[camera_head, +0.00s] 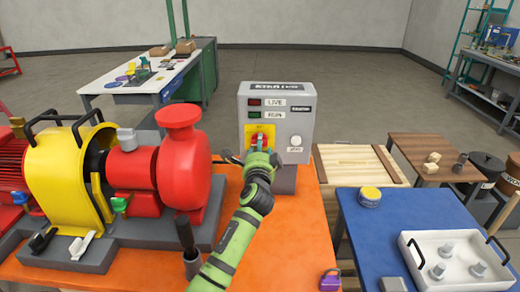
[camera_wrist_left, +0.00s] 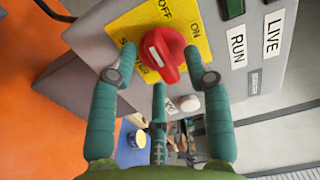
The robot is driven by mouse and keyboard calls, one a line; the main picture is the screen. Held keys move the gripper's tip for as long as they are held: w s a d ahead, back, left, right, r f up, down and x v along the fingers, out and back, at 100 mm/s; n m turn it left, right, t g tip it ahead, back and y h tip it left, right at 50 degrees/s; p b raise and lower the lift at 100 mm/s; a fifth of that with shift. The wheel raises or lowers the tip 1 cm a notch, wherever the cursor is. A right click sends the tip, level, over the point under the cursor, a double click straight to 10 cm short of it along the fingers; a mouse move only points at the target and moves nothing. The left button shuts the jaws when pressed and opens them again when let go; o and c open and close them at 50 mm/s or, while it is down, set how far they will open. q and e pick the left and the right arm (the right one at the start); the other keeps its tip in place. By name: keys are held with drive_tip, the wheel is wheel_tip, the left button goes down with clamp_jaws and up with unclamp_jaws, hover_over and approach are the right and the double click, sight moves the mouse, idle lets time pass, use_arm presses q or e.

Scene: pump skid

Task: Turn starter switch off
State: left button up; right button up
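The starter switch is a red rotary knob (camera_wrist_left: 163,52) with a white mark, on a yellow plate (camera_wrist_left: 130,30) lettered OFF, ON and STARTER. It is on the front of a grey control box (camera_head: 298,112); in the head view my gripper partly hides the knob. My left gripper (camera_head: 258,155) is right in front of it. In the left wrist view the open teal fingers (camera_wrist_left: 160,62) are on both sides of the knob, with another finger below; I cannot tell whether they touch it. The mark's exact setting is unclear. My right gripper is not in view.
The box has a red LIVE lamp (camera_head: 254,102), a dark green RUN lamp (camera_head: 254,115) and a white round button (camera_head: 296,140). A red pump (camera_head: 183,170) with a yellow guard (camera_head: 60,170) stands left on the orange bench. A blue table (camera_head: 385,225) is at right.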

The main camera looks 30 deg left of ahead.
use_arm(q)
drive_tip(key=v, duration=1.2)
drive_tip(key=shift+f, duration=0.1)
